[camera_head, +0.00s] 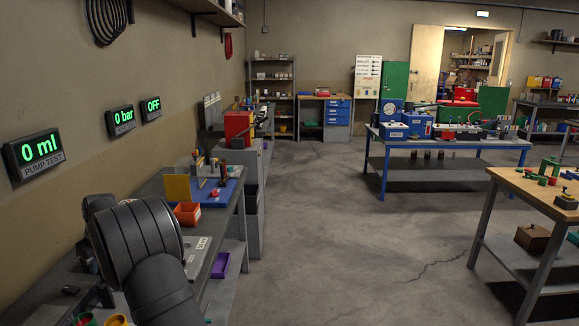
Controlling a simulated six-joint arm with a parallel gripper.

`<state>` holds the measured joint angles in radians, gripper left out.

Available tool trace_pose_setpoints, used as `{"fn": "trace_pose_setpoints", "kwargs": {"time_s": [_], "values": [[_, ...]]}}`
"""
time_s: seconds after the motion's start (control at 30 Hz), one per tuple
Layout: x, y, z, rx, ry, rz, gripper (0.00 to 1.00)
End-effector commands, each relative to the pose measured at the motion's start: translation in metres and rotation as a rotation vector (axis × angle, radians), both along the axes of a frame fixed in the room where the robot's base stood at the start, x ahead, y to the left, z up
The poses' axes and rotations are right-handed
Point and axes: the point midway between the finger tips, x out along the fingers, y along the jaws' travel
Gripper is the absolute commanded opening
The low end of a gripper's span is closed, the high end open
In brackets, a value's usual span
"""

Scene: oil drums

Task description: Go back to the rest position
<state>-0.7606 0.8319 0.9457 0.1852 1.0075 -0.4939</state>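In the head camera view, a thick black jointed part of my own arm fills the lower left, in front of the left workbench (222,228). My gripper is not visible in this view, so I cannot see whether it holds anything. On the bench behind my arm are an orange-red bin (187,214), a yellow plate (177,188) and a blue base (222,193) with small fixtures on it. Part of the bench top is hidden by my arm.
Wall displays read "0 ml" (40,152), "0 bar" (123,120) and "OFF" (151,109). A blue-framed table (455,144) stands at the back right, and a wooden-topped bench (535,194) at the right. The concrete floor (350,240) between them is clear.

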Motion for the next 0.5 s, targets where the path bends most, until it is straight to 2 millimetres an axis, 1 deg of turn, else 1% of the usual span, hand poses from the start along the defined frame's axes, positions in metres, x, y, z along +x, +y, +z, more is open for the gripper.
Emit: {"fn": "trace_pose_setpoints", "kwargs": {"time_s": [0.17, 0.23, 0.3, 0.5], "values": [[0.0, -0.001, -0.024, -0.003, 0.004, 0.0, 0.27], [-0.001, -0.001, -0.037, -0.004, 0.004, 0.001, 0.27], [-0.002, -0.005, -0.018, 0.002, -0.002, 0.0, 0.27], [-0.007, -0.019, 0.019, 0.002, -0.002, 0.0, 0.27]]}}
